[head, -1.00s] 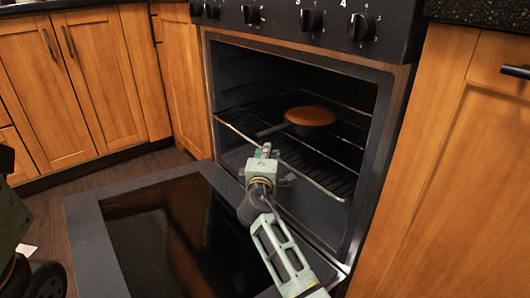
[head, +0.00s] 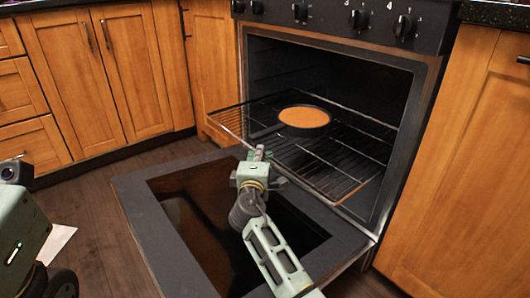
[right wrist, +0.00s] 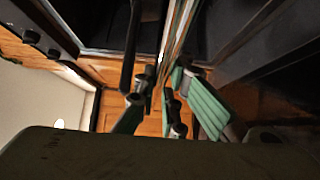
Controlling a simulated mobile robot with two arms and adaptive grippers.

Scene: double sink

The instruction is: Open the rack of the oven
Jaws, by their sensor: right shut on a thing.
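The oven rack (head: 330,165) is a dark wire grid that sticks partly out of the oven's opening, above the lowered door. A round pan (head: 304,117) with an orange-brown top sits on it. My right gripper (head: 258,153) is at the middle of the rack's front edge and shut on it. The fingers hide the exact contact in the head view. In the right wrist view, the rack's thin bars (right wrist: 177,40) run between the gripper's fingers (right wrist: 170,105).
The oven door (head: 150,215) lies open and flat below the rack. Wooden cabinets (head: 135,70) stand on the left, and another cabinet (head: 460,160) stands close on the right. Control knobs (head: 358,18) line the panel above.

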